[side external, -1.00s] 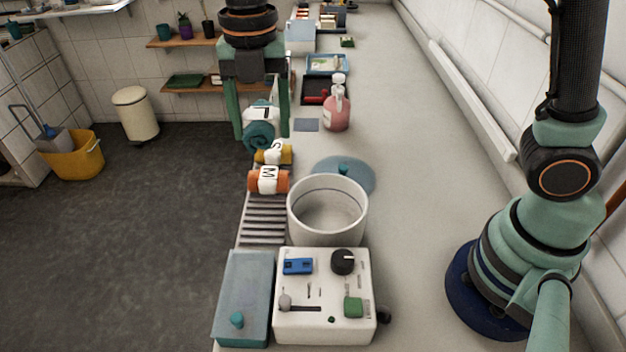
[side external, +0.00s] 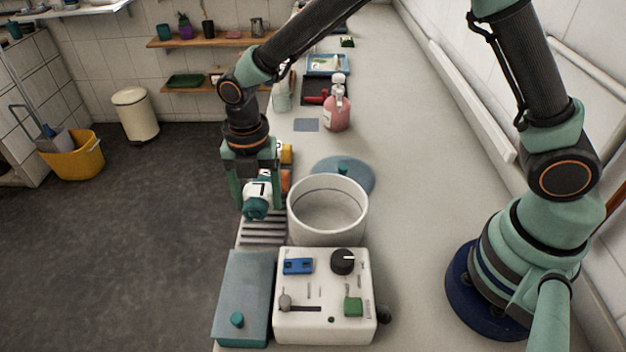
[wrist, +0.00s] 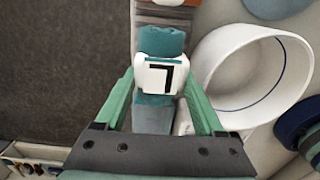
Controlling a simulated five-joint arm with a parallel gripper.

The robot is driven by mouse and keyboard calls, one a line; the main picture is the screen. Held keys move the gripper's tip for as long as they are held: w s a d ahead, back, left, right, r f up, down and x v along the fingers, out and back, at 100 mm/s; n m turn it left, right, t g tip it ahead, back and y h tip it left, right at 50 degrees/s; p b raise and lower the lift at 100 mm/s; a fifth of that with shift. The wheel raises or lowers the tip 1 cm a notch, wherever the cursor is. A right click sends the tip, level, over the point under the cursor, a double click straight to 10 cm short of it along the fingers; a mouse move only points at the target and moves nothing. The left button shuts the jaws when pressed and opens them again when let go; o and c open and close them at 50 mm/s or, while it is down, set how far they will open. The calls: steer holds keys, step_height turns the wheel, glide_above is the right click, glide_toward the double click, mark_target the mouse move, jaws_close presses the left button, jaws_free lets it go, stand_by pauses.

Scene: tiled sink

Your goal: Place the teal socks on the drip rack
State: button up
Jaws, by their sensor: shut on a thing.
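The teal socks (side external: 256,209) are a roll with a white band marked L. My gripper (side external: 259,204) is shut on them, one finger on each side. In the wrist view the socks (wrist: 162,42) sit between the fingers. The drip rack (side external: 262,232) is a slatted grey strip along the counter's left edge. The socks are over its nearer part; I cannot tell whether they touch the slats. The orange roll (side external: 286,180) and the yellow roll (side external: 287,153) are mostly hidden behind my gripper.
A white round tub (side external: 327,230) stands close right of the socks. A blue-grey box with a teal knob (side external: 245,285) and a white control panel (side external: 325,325) lie in front. A pink pump bottle (side external: 337,113) and a round blue lid (side external: 358,174) are farther back.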

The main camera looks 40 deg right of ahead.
steer(key=shift+f, duration=2.3)
steer(key=o, duration=1.1)
steer(key=shift+f, duration=0.15)
steer(key=shift+c, duration=0.2)
